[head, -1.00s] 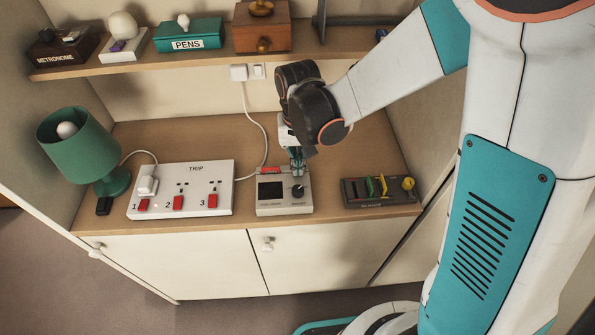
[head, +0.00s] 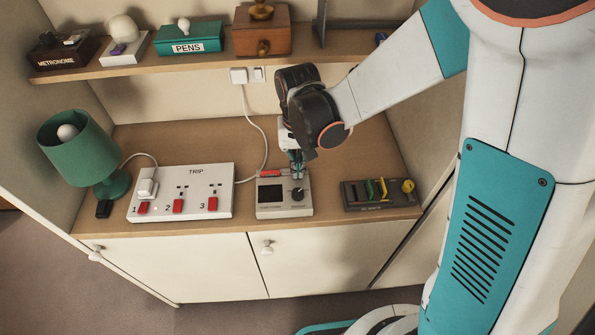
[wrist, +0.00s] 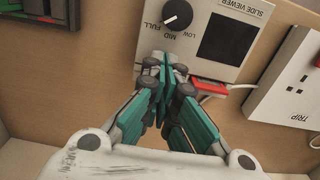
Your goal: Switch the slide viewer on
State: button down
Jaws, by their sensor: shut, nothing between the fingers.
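The slide viewer (head: 284,208) is a pale grey box on the desk, with a dark screen (head: 271,193), a black knob (head: 297,193) and a red switch (head: 270,173) at its back edge. In the wrist view the viewer (wrist: 205,70) appears upside down, its knob (wrist: 177,15) beside the words LOW, MID and FULL.
A white TRIP board (head: 181,205) with red switches and a plug stands left of the viewer. A green lamp (head: 80,150) stands farther left. A dark box with coloured levers (head: 378,193) is to the right. A shelf (head: 200,62) crosses behind; a white cable (head: 262,130) hangs below it.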

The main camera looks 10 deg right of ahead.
jog(key=shift+f+b, duration=0.9)
jog(key=shift+f, duration=0.15)
dwell(0.8)
jog(key=shift+r, duration=0.15)
jog(key=shift+r+p, duration=2.45)
jog(key=shift+r, duration=0.95)
